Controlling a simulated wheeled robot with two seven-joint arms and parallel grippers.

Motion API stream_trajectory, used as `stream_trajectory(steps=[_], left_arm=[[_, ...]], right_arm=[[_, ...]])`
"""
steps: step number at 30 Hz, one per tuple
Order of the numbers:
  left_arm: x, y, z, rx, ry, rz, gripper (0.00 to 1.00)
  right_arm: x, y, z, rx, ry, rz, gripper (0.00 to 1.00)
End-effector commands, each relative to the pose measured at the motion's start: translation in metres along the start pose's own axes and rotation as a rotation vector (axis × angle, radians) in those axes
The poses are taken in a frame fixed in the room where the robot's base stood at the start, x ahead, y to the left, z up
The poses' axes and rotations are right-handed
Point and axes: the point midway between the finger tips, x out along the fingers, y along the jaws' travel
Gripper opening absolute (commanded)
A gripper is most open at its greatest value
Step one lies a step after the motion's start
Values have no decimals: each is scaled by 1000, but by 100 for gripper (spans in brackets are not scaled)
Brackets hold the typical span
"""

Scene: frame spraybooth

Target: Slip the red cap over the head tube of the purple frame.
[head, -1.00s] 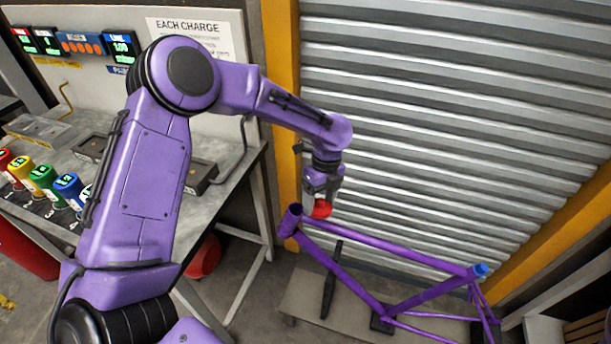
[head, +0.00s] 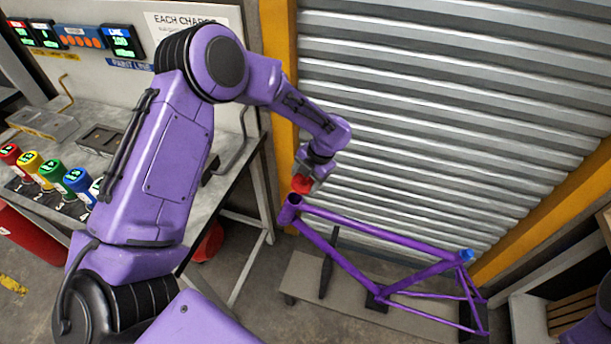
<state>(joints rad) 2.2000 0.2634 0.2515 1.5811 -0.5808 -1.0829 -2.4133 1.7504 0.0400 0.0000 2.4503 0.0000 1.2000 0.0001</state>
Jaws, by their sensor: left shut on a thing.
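The purple frame (head: 375,242) stands on a low grey platform, with its head tube (head: 289,209) at the left end and the tube's open top facing up. The red cap (head: 302,184) is held by my left gripper (head: 308,178) just above and slightly right of the head tube's top. A small gap seems to show between cap and tube, though I cannot tell exactly whether they touch. My left gripper is shut on the red cap, and its fingers are partly hidden. A blue cap (head: 467,255) sits on the frame's seat end. My right gripper is not in view.
The low platform (head: 300,272) has a dark upright post (head: 327,270) supporting the frame. A ribbed metal shutter (head: 440,110) stands close behind. A workbench (head: 225,185) with several coloured bottles is at left. A wooden crate (head: 575,312) is at lower right.

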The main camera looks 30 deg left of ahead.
Motion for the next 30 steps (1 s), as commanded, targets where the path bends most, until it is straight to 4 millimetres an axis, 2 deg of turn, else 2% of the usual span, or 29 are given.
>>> stream_trajectory(steps=[3,21,30], left_arm=[[15,0,0,1,3,1,39],[72,-1,0,-2,2,-1,39],[87,0,0,-1,1,0,39]], right_arm=[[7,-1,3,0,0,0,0],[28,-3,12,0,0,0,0],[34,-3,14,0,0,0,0]])
